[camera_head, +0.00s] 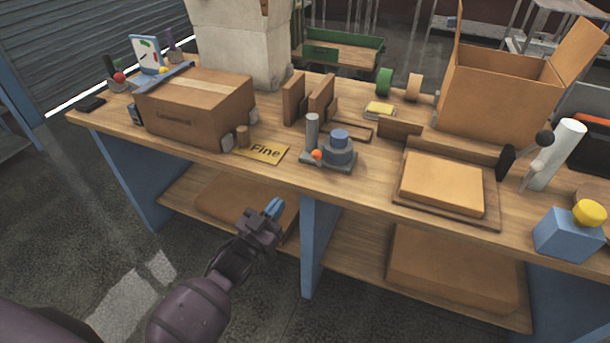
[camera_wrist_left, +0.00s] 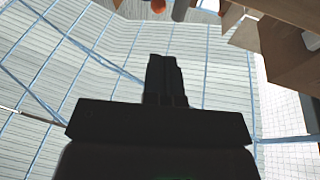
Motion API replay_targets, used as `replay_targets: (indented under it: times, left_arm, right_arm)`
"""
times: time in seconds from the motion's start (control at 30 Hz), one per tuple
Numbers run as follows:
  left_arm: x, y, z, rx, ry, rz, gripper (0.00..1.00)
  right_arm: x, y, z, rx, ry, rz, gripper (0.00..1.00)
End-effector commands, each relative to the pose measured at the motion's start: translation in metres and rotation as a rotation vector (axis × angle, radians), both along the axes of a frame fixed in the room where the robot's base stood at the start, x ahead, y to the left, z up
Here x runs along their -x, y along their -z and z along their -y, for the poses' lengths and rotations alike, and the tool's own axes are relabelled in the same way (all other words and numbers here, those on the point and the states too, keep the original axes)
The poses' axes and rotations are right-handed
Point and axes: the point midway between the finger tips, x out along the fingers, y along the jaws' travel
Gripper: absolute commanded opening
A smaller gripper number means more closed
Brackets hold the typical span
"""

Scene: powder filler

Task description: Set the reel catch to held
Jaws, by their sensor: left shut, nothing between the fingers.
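A small grey fixture (camera_head: 330,158) stands near the bench's front edge, with a grey post, a blue-grey stepped cylinder and an orange ball. Farther right, a white roll (camera_head: 559,154) stands beside a lever with a black ball (camera_head: 544,138) and a black disc. No label shows which of these is the reel catch, and I cannot tell its setting. My left gripper (camera_head: 273,208) is shut and empty, in front of the bench, below and left of the grey fixture. Its fingers (camera_wrist_left: 166,75) show in the left wrist view, with an orange ball (camera_wrist_left: 158,5) at the top edge.
A closed carton (camera_head: 195,105) and a "Fine" card (camera_head: 263,151) lie to the left. A flat box on a tray (camera_head: 440,185), an open carton (camera_head: 495,95) and a blue block with a yellow button (camera_head: 570,232) are to the right. Bench legs and a lower shelf flank my gripper.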

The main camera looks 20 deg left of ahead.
Motion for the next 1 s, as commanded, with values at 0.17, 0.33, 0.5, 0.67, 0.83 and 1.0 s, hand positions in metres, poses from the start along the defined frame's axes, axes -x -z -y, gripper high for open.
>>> replay_targets:
  times: [0.17, 0.33, 0.5, 0.67, 0.83, 1.0]
  left_arm:
    - [-0.015, -0.004, 0.004, 0.004, 0.002, 0.003, 0.0]
    - [-0.042, -0.01, 0.01, 0.006, 0.002, 0.002, 0.0]
    - [-0.07, -0.016, 0.016, 0.004, 0.002, 0.001, 0.0]
    - [-0.095, -0.022, 0.022, 0.006, 0.002, 0.0, 0.0]
    - [-0.116, -0.027, 0.028, 0.005, 0.002, -0.001, 0.0]
    - [-0.128, -0.029, 0.03, 0.005, 0.001, -0.002, 0.0]
  right_arm:
    - [0.001, 0.003, -0.004, -0.011, 0.007, -0.004, 0.75]
    - [0.002, 0.006, -0.004, -0.011, 0.007, -0.009, 0.75]
    - [0.004, 0.009, -0.002, -0.007, 0.004, -0.013, 0.75]
    - [0.005, 0.011, 0.0, 0.0, -0.002, -0.017, 0.75]
    - [0.004, 0.011, 0.001, 0.004, -0.006, -0.016, 0.75]
    - [0.002, 0.009, 0.0, 0.003, -0.007, -0.01, 0.75]
